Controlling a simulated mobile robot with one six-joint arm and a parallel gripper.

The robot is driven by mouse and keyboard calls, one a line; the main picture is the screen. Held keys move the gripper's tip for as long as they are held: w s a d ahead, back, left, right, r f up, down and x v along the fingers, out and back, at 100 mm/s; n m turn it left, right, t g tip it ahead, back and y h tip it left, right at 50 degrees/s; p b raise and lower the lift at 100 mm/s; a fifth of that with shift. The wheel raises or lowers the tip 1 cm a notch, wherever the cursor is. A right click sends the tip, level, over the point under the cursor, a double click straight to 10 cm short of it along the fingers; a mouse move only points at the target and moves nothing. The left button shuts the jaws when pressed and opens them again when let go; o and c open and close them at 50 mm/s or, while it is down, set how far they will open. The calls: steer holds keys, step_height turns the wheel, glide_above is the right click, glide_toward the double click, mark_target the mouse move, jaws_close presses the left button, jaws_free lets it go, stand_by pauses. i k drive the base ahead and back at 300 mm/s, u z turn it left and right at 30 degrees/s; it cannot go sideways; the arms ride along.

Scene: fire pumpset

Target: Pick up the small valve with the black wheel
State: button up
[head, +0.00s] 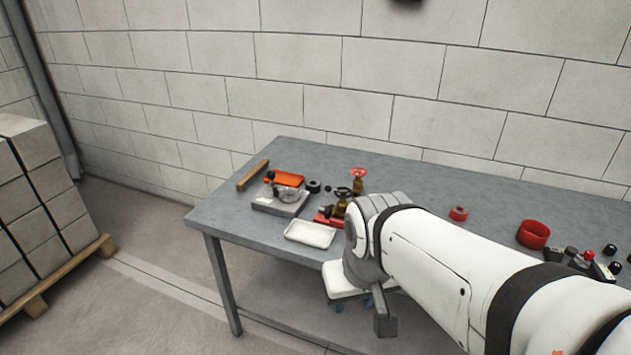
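The small valve with the black wheel (341,206) stands on the grey table, with a brass-coloured body under its dark handwheel. It is just left of my wrist, which hides what lies to its right. A similar valve with a red wheel (358,181) stands right behind it. A red object (324,219) lies at the foot of the black-wheeled valve. A dark grey end piece, seemingly part of my gripper (385,314), hangs below my wrist in front of the table edge. The fingers are not clear, and I see nothing held.
A white tray (310,234) lies at the table's front edge. Behind it are a grey scale-like box (280,204), an orange tray (287,179) and a wooden block (252,176). Red rings (533,234) and several small knobs are at right. A loaded pallet (62,275) stands left.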

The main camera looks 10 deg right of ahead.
mark_target(339, 210)
steer(key=u, duration=0.05)
steer(key=i, duration=1)
steer(key=z, duration=0.05)
